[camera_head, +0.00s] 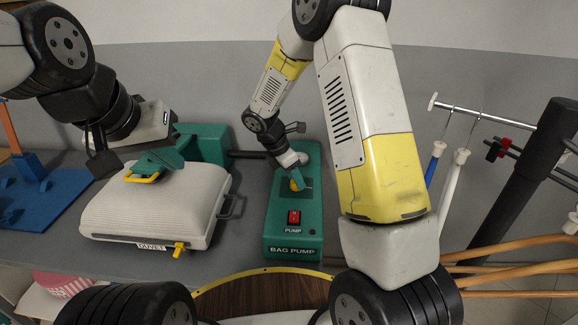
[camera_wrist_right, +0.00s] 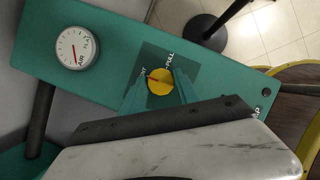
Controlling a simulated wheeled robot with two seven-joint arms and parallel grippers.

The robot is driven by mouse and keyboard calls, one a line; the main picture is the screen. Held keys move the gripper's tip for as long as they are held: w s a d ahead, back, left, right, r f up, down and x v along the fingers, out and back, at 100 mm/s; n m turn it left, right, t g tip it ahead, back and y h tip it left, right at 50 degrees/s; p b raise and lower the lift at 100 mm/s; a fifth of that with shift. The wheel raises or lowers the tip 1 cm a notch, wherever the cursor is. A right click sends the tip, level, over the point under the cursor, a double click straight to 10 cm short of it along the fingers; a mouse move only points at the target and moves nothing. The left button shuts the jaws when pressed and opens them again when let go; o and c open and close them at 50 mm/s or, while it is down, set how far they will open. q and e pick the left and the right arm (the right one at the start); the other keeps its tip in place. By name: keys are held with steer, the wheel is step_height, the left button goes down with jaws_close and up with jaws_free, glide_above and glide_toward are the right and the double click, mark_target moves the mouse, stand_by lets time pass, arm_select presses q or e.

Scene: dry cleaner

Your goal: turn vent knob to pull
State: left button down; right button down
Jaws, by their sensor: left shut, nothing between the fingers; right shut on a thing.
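The green bag pump (camera_head: 293,225) stands on the counter, with a red switch (camera_head: 294,217) and the "BAG PUMP" label on it. Its yellow vent knob (camera_wrist_right: 159,81) shows in the right wrist view, on a dark plate marked "PULL" at upper right and a partly hidden word at left. The knob's red pointer line points left, toward that partly hidden word. My right gripper (camera_head: 297,181) is shut on the knob, its green fingers at the knob's sides. My left gripper (camera_head: 157,161) is shut and empty, over the yellow handle (camera_head: 143,178) of the duvet bag.
A white air gauge (camera_wrist_right: 77,47) sits on the pump. The pale duvet bag (camera_head: 205,195) with a yellow valve (camera_head: 179,249) lies left of the pump. A blue tray (camera_head: 45,200) is at far left. A rail with hangers (camera_head: 500,122) stands at right.

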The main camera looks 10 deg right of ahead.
steer(key=shift+m, duration=0.3)
steer(key=m+g, duration=0.1)
steer(key=m, duration=0.2)
steer(key=shift+w+m+g, duration=0.1)
steer(key=shift+m+g, duration=0.3)
steer(key=m, duration=0.2)
steer(key=m+g, duration=0.1)
steer(key=m, duration=0.1)
steer(key=shift+w+d+m+g, duration=0.1)
steer(key=shift+m+g, duration=0.2)
steer(key=m, duration=0.2)
steer(key=m+g+y, duration=0.1)
steer(key=m, duration=0.1)
steer(key=shift+w+d+y, duration=0.1)
steer(key=shift+y, duration=0.2)
steer(key=shift+m+g+y, duration=0.3)
steer(key=shift+m+y, duration=0.1)
steer(key=shift+m, duration=0.8)
steer(key=shift+m+g+y, duration=0.3)
steer(key=shift+m+y, duration=0.1)
steer(key=shift+m, duration=0.8)
steer(key=c, duration=0.9)
jaws_free()
